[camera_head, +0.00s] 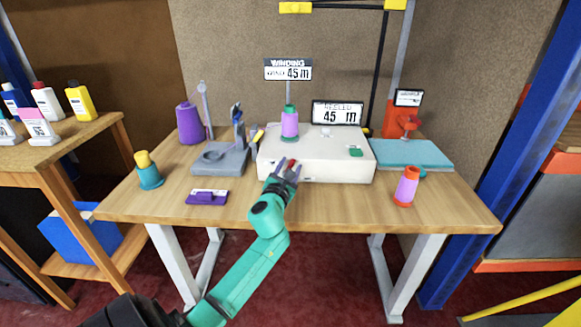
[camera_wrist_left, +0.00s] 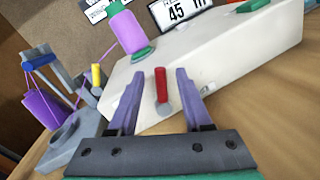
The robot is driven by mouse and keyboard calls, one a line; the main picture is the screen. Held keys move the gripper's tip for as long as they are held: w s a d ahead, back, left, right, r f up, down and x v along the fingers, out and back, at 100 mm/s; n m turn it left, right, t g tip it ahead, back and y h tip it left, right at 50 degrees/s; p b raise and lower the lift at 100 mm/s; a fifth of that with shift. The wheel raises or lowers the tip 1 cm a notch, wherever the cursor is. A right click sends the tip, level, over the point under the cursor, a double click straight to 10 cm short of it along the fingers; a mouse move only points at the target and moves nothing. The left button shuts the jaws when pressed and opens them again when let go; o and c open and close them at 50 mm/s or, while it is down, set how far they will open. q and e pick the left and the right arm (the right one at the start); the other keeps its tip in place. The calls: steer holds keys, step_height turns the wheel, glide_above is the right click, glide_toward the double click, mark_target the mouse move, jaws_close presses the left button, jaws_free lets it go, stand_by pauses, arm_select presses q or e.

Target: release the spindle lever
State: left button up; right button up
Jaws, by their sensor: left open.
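The spindle lever, a short red handle on a grey pivot, is on the front face of the white winding machine (camera_head: 330,162). In the left wrist view the red lever (camera_wrist_left: 161,84) stands roughly upright between the fingers. My left gripper (camera_head: 290,166) is open in front of the machine. In the left wrist view its purple fingers (camera_wrist_left: 160,98) are on either side of the lever, apart from it. A lilac spool with a green base (camera_head: 290,123) sits on top of the machine. My right gripper is not in view.
A grey stand (camera_head: 222,159) and a purple cone (camera_head: 189,123) are left of the machine. A purple block (camera_head: 207,198), a teal-and-yellow spool (camera_head: 148,171) and an orange-and-lilac spool (camera_head: 406,187) stand on the table (camera_head: 330,205). A teal pad (camera_head: 412,153) is at right.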

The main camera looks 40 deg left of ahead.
arm_select(q)
steer(key=shift+w+a, duration=0.15)
steer(key=shift+w, duration=0.25)
jaws_close()
steer(key=shift+s+a+f+n+b, duration=0.1)
steer(key=shift+s+a+n+b, duration=0.25)
steer(key=shift+n+b, duration=0.45)
steer(key=shift+a+n, duration=0.1)
steer(key=shift+n, duration=0.5)
steer(key=shift+r, duration=0.2)
jaws_free()
steer(key=shift+s, duration=0.1)
